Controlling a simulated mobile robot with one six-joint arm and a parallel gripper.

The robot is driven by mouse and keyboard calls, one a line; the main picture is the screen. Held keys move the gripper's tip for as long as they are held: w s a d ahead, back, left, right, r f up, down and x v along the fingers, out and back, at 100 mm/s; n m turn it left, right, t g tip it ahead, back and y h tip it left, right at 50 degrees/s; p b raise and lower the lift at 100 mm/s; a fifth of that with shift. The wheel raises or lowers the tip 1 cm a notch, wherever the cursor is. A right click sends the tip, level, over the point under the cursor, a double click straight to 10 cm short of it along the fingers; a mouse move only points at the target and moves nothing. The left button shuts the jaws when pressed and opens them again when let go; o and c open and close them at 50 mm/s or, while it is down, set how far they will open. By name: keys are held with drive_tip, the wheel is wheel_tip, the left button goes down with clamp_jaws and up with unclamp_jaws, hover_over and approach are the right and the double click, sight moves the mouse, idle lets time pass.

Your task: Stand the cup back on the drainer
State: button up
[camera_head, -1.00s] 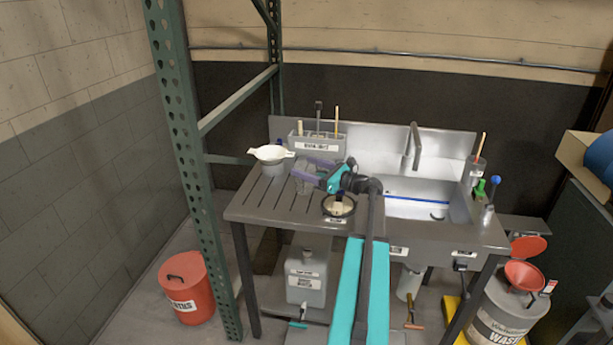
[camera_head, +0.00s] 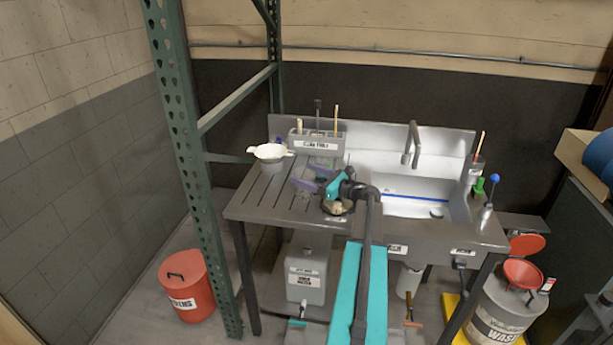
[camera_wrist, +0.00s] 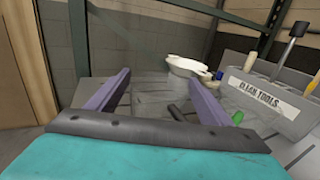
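A clear, see-through cup-like shape (camera_head: 304,175) shows faintly at my fingertips over the slotted drainer (camera_head: 262,203), left of the sink. Its outline is too faint to tell whether it stands upright or touches the drainer. My gripper (camera_head: 308,177) has a teal body and purple fingers and is low over the drainer. In the wrist view the two fingers of my gripper (camera_wrist: 157,88) are wide apart, with grey drainer surface visible between them. No clear grip on the cup shows.
A white strainer on a grey container (camera_head: 270,153) stands at the drainer's back left. A labelled tool holder (camera_head: 316,143) with upright tools is behind. The sink (camera_head: 420,192) is to the right; a green post stands left.

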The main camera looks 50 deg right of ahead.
drive_tip(key=shift+o, duration=1.3)
drive_tip(key=shift+r, duration=0.15)
drive_tip(key=shift+s, duration=0.3)
drive_tip(key=s+b, duration=0.1)
drive_tip(key=s, duration=0.2)
drive_tip(key=s+d+b, duration=0.1)
drive_tip(key=s, duration=0.3)
drive_tip(key=s+d+b, duration=0.1)
drive_tip(key=s+b, duration=0.1)
drive_tip(key=s, duration=0.2)
drive_tip(key=shift+s, duration=0.15)
drive_tip(key=shift+r, duration=0.1)
